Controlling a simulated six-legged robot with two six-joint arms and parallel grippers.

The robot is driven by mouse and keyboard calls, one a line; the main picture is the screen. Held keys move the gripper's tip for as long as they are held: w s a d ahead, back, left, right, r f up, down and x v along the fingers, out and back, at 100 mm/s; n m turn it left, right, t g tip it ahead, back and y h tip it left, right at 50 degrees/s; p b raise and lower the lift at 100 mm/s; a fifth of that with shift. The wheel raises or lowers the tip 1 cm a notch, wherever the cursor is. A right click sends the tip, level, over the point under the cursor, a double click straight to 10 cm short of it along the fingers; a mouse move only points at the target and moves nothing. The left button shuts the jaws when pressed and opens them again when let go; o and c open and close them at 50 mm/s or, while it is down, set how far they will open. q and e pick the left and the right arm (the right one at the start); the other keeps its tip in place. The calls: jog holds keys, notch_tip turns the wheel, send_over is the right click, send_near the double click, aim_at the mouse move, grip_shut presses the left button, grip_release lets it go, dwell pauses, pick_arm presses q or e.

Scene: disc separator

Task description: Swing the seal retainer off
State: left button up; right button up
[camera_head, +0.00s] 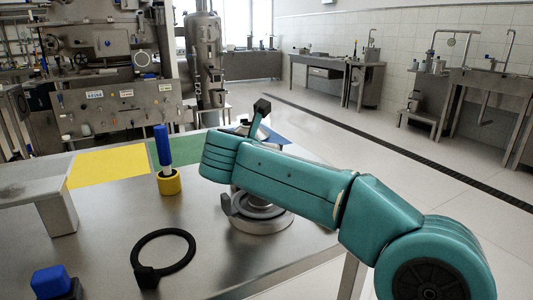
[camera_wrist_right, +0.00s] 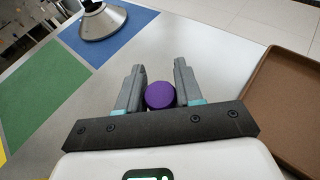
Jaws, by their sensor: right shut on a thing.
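My right gripper (camera_wrist_right: 158,70) has its two grey fingers on either side of a round purple knob (camera_wrist_right: 160,95) and is shut on it. What the knob is fixed to is hidden below it. In the head view my teal right arm crosses above a round metal base (camera_head: 262,222) with a grey lug at its left side. The arm hides the upper part of this base and my right fingers. I cannot make out the seal retainer as a separate part. My left gripper is not in view.
A black ring (camera_head: 190,250) with a tab lies on the metal table. A blue-handled tool (camera_head: 162,145) stands in a yellow holder (camera_head: 168,186). Yellow (camera_head: 110,165) and green (camera_wrist_right: 45,85) mats lie behind. A metal cone (camera_wrist_right: 102,22) and brown tray (camera_wrist_right: 285,105) show in the wrist view.

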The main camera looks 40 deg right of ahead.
jog(key=o, duration=1)
jog(key=shift+f, duration=0.1)
jog(key=shift+c, duration=0.2)
jog(key=p+v, duration=0.3)
jog(key=v, duration=1.2)
jog(key=shift+a+r, duration=0.2)
jog(key=shift+s+a+r, duration=0.1)
jog(key=shift+s+a, duration=0.2)
jog(key=shift+a, duration=0.05)
